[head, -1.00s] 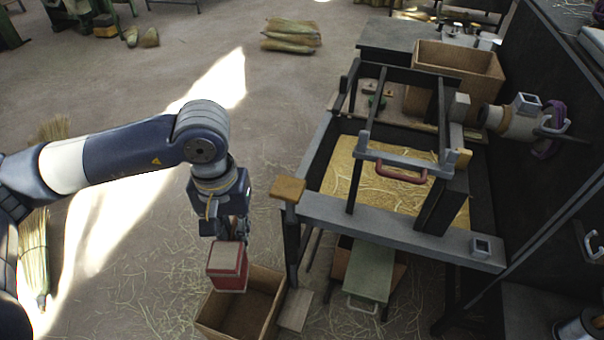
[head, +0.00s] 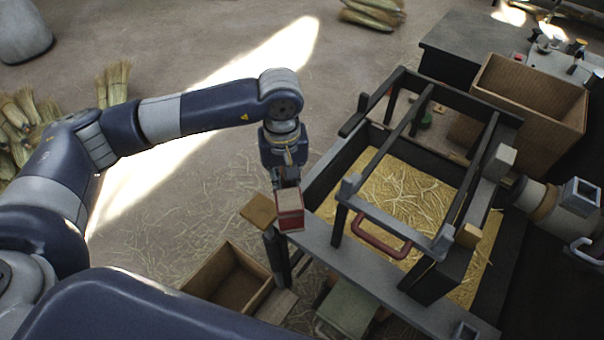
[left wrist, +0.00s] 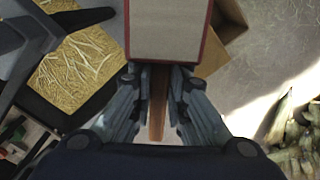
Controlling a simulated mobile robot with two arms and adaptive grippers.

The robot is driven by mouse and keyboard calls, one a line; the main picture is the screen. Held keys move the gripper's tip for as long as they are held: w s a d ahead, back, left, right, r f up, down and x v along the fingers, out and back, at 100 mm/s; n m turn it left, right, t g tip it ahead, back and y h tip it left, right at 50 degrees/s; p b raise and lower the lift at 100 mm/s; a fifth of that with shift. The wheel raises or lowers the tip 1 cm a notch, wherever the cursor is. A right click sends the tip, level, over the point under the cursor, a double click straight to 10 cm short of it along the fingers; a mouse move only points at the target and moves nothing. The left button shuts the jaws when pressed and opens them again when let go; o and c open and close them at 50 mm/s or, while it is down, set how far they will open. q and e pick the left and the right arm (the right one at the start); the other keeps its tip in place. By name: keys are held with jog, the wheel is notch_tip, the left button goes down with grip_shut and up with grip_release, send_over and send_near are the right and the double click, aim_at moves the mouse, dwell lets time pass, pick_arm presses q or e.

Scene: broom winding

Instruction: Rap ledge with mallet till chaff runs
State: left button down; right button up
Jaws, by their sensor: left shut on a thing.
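My left gripper (head: 287,178) is shut on a mallet, whose red-sided block head (head: 290,210) has a pale face. In the left wrist view the mallet head (left wrist: 168,30) is at the top, and its brown handle (left wrist: 157,105) runs between the fingers. In the head view the mallet appears over the left end of the grey ledge (head: 350,262), beside a small wooden pad (head: 259,210). Whether it touches the ledge cannot be told. Yellow chaff (head: 410,200) lies in the dark-framed bin behind the ledge. My right gripper is not in view.
An open wooden box (head: 228,280) stands on the floor below the ledge's left end. A dark frame with a red handle (head: 382,240) rises over the bin. A large box (head: 530,90) stands behind. Broom bundles (head: 20,120) lie at the left.

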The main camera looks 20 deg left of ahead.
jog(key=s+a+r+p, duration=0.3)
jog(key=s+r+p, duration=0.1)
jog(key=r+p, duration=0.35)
pick_arm(q)
jog(key=w+f+n+b, duration=0.1)
jog(key=f+n+b, duration=0.2)
jog(key=f, duration=0.4)
jog(key=w+f+n+b, duration=0.2)
jog(key=f+b, duration=0.3)
jog(key=f, duration=0.3)
jog(key=w+f+n+b, duration=0.2)
jog(key=f+n+b, duration=0.1)
jog(key=f, duration=0.4)
jog(key=shift+w+d+f+n+b, duration=0.15)
jog(key=shift+w+n+b, duration=0.1)
jog(key=shift+n+b, duration=0.15)
jog(key=shift+r+p, duration=0.55)
jog(key=shift+r, duration=0.05)
jog(key=shift+r+p, duration=0.8)
jog(key=shift+r, duration=0.7)
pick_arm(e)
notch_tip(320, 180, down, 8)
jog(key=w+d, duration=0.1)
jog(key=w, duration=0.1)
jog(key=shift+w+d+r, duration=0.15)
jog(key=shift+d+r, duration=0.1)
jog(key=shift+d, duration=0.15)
pick_arm(q)
jog(key=shift+f, duration=0.1)
